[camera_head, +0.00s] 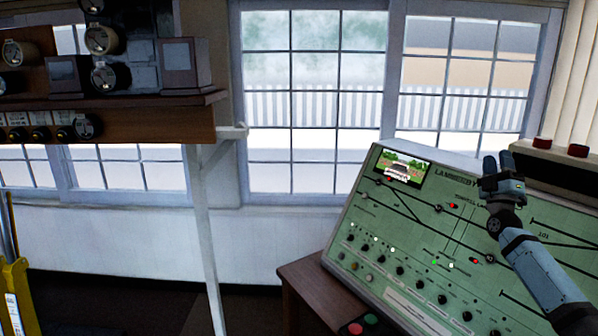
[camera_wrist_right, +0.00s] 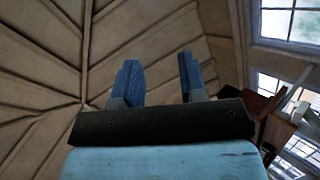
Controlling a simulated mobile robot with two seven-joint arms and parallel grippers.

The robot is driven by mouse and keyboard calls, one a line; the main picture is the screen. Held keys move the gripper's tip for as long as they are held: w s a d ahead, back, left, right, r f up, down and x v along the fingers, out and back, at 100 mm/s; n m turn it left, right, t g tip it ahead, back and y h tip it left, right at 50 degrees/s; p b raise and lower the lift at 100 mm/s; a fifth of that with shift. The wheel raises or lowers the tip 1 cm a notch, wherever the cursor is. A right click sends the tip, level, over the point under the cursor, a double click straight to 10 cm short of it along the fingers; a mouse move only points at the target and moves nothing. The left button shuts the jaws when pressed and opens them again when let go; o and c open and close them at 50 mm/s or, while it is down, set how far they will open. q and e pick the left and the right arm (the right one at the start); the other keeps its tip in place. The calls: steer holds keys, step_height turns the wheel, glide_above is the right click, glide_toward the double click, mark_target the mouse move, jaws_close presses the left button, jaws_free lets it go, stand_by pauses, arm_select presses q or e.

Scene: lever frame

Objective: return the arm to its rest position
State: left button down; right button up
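My right arm (camera_head: 537,272) comes in from the lower right and is raised in front of the green control panel (camera_head: 415,230). My right gripper (camera_head: 498,158) points upward near the panel's upper right part, and I see nothing held in it. In the right wrist view its two blue fingers (camera_wrist_right: 160,75) stand apart with only the ceiling (camera_wrist_right: 45,70) behind them. My left arm and left gripper are not in view.
The panel slopes on a brown wooden desk (camera_head: 315,293), with a small screen (camera_head: 403,170) on it. A wooden shelf with instruments (camera_head: 110,115) hangs at the upper left, beside a white post (camera_head: 207,220). A yellow object (camera_head: 17,290) stands at the left edge.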

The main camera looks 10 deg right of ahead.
steer(key=w+a+f+n+g+y, duration=0.2)
steer(key=w+a+f+g+y, duration=0.25)
steer(key=y, duration=0.45)
steer(key=w+d+f+m+g+h, duration=0.2)
steer(key=d+f+m+g+h, duration=0.25)
steer(key=f+m, duration=0.3)
steer(key=s+a+f+n+g+y, duration=0.15)
steer(key=s+a+f, duration=0.35)
steer(key=a+f, duration=0.5)
steer(key=s+a+f+g+y, duration=0.1)
steer(key=s+a+f+y, duration=0.45)
steer(key=f, duration=0.85)
steer(key=s+a+f+g, duration=0.2)
steer(key=s+a+f, duration=1.1)
steer(key=s+a, duration=0.25)
steer(key=s+a+f+m+g, duration=0.1)
steer(key=s+a+f, duration=0.1)
steer(key=s+a, duration=0.3)
steer(key=s+a+f+m+g+y, duration=0.1)
steer(key=s+a, duration=0.5)
steer(key=s, duration=0.8)
steer(key=shift+a+f+m, duration=0.3)
steer(key=shift+f, duration=0.05)
steer(key=shift+s+d+y, duration=0.1)
steer(key=shift+y, duration=0.15)
